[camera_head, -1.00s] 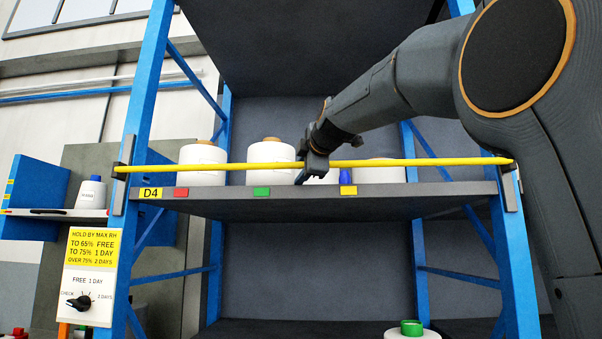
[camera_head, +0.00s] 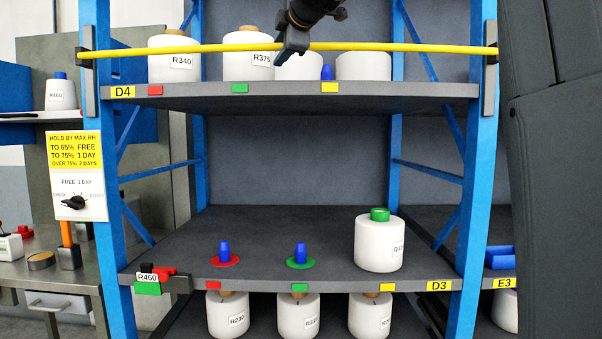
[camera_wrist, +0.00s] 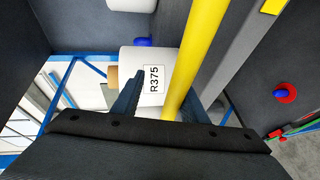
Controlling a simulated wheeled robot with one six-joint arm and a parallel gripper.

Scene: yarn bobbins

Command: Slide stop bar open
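The yellow stop bar (camera_head: 400,48) spans the front of the upper D4 shelf, between brackets on the two blue posts. My gripper (camera_head: 291,47) is at the middle of the bar, coming from above. In the wrist view the yellow bar (camera_wrist: 194,60) runs between the two fingers of my gripper (camera_wrist: 178,95). The fingers stand apart, with space visible at the bar's sides. Whether either finger touches the bar is unclear.
White bobbins R340 (camera_head: 174,62) and R375 (camera_head: 248,62) stand behind the bar, with further bobbins to the right. The D3 shelf (camera_head: 330,228) below holds two empty blue pegs and a green-capped bobbin (camera_head: 380,243).

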